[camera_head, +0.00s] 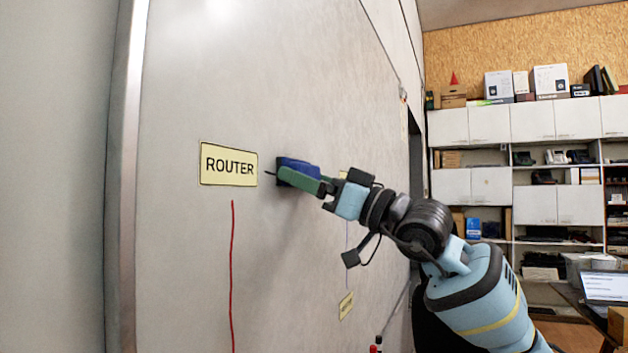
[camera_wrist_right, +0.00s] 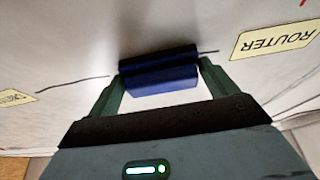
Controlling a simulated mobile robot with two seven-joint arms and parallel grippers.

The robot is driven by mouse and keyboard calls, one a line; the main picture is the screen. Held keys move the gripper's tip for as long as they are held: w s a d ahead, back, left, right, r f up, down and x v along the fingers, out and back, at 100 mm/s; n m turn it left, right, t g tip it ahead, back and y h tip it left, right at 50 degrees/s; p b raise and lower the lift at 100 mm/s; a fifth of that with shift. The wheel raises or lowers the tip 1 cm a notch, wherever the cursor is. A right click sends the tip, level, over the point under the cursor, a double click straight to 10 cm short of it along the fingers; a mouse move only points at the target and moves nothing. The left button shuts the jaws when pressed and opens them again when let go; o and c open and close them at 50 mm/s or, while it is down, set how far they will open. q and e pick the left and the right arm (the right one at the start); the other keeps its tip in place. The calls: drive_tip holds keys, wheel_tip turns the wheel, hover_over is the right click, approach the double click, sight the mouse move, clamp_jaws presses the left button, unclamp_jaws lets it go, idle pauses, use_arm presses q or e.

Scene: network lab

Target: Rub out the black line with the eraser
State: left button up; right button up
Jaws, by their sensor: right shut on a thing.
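My right gripper (camera_head: 299,173) has its green fingers shut on the blue eraser (camera_head: 296,163), just right of the ROUTER label. The eraser (camera_wrist_right: 160,78) also shows in the right wrist view, its dark pad side against or very close to the whiteboard (camera_head: 180,90). The black line (camera_wrist_right: 75,83) shows in the wrist view as a longer piece on one side of the eraser and a short piece on the ROUTER side. The stretch between is hidden by the eraser or bare; I cannot tell which. In the head view only a short black bit (camera_head: 270,173) shows. My left gripper is out of view.
The yellow ROUTER label (camera_head: 229,164) sits close to the eraser, with a red line (camera_head: 232,275) below it. A thin purple line (camera_head: 347,240) runs down to another yellow label (camera_head: 346,305). Shelves and a laptop (camera_head: 605,287) stand at the right.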

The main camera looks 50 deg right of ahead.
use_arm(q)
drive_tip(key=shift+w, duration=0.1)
use_arm(e)
drive_tip(key=shift+a, duration=0.1)
drive_tip(key=shift+s+a+p, duration=0.15)
drive_tip(key=shift+s+a, duration=0.05)
drive_tip(key=shift+a, duration=0.5)
drive_tip(key=shift+s+a+p, duration=0.15)
drive_tip(key=shift+s+a, duration=0.05)
drive_tip(key=shift+a, duration=0.5)
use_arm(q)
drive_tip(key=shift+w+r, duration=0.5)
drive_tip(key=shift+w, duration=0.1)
use_arm(e)
drive_tip(key=shift+a, duration=0.25)
drive_tip(key=shift+s+a, duration=0.35)
drive_tip(key=shift+a, duration=0.45)
drive_tip(key=shift+s+a+p, duration=0.25)
drive_tip(key=shift+a+p, duration=0.1)
drive_tip(key=shift+a, duration=0.5)
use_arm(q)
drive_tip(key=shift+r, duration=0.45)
use_arm(e)
drive_tip(key=shift+a, duration=0.1)
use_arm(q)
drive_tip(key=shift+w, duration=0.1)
